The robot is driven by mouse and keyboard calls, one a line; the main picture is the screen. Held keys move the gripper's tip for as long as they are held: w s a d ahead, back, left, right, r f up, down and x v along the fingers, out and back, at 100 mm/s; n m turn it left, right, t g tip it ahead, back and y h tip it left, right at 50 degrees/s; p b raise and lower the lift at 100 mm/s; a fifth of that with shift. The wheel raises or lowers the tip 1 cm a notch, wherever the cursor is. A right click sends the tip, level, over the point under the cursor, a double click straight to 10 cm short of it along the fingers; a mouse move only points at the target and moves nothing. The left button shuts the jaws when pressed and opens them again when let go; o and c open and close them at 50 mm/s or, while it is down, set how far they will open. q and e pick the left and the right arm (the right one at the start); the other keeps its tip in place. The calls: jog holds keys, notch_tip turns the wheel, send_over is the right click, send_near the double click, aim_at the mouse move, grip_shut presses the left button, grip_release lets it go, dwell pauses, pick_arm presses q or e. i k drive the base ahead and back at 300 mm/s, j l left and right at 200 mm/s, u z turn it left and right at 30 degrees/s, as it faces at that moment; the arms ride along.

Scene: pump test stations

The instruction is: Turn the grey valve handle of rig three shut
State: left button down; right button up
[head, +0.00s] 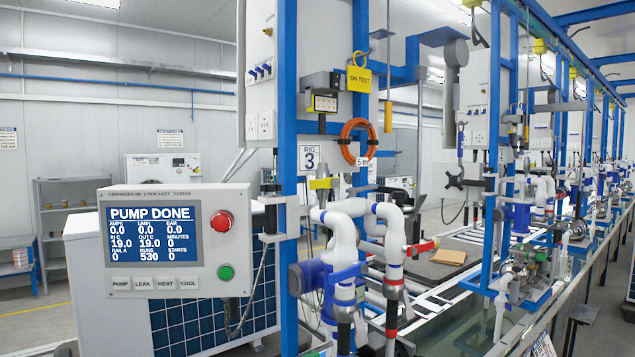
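Rig three is marked by a white sign with RIG 3 (311,159) on its blue frame post (288,110). White insulated pipes (350,209) bend down in front of the post. A red lever handle (420,247) sticks out to the right of these pipes. I cannot make out a grey valve handle on this rig for certain. Neither of my grippers shows in the head view.
A control box (160,240) reading PUMP DONE, with a red button (221,222) and a green button (226,272), stands at the left. An orange hose coil (357,141) and a yellow ON TEST tag (359,79) hang on the frame. More rigs (535,200) line the bench rightward.

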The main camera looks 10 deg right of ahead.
aim_at(362, 189)
jog(key=l+u, duration=0.5)
jog(key=l, duration=0.15)
jog(key=l+u, duration=0.45)
jog(key=l, duration=0.2)
